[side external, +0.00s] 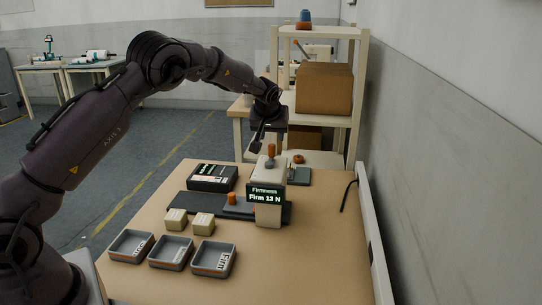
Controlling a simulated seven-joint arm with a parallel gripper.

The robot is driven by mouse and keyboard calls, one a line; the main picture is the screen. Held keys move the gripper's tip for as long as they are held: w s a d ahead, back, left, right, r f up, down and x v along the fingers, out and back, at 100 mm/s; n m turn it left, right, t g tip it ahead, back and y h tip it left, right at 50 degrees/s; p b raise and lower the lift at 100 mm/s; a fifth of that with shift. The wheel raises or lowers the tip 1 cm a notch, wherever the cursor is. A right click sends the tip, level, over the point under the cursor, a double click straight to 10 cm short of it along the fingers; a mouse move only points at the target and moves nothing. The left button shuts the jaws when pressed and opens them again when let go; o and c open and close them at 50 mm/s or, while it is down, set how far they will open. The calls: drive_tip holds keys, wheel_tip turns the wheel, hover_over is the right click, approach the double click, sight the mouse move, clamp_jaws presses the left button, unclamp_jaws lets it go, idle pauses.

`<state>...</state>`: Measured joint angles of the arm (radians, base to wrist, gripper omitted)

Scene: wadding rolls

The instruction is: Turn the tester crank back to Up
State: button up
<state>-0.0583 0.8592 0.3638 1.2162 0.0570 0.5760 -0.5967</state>
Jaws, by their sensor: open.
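The firmness tester (268,215) is a beige column on a dark base plate (185,207), and its display (265,194) reads "Firmness Firm 13 N". An orange-handled grey part (271,151) stands upright at the column's top. A second orange knob (232,198) sits on a grey piece on the base plate. I cannot tell for sure which is the crank. My gripper (262,143) is open and points down just above and behind the column's top, close to the upright orange handle. Whether it touches the handle is unclear.
Two beige blocks (176,220) lie in front of the base plate. Three grey trays (213,260) stand at the front left, one labelled "Firm". A black box (212,178) is behind. A shelf with a cardboard box (323,89) stands beyond. The table's right front is clear.

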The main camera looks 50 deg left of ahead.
sight(272, 145)
drive_tip(key=shift+f, duration=0.15)
drive_tip(key=shift+w+a+f, duration=0.15)
drive_tip(key=shift+f, duration=0.9)
drive_tip(key=shift+w+a+f, duration=0.1)
drive_tip(key=shift+a+f, duration=0.05)
drive_tip(key=shift+f, duration=0.9)
drive_tip(key=shift+c, duration=0.4)
drive_tip(key=c, duration=0.6)
drive_tip(key=shift+s+a, duration=0.25)
drive_tip(key=shift+s, duration=0.35)
drive_tip(key=shift+s+a, duration=0.25)
drive_tip(key=shift+s, duration=0.35)
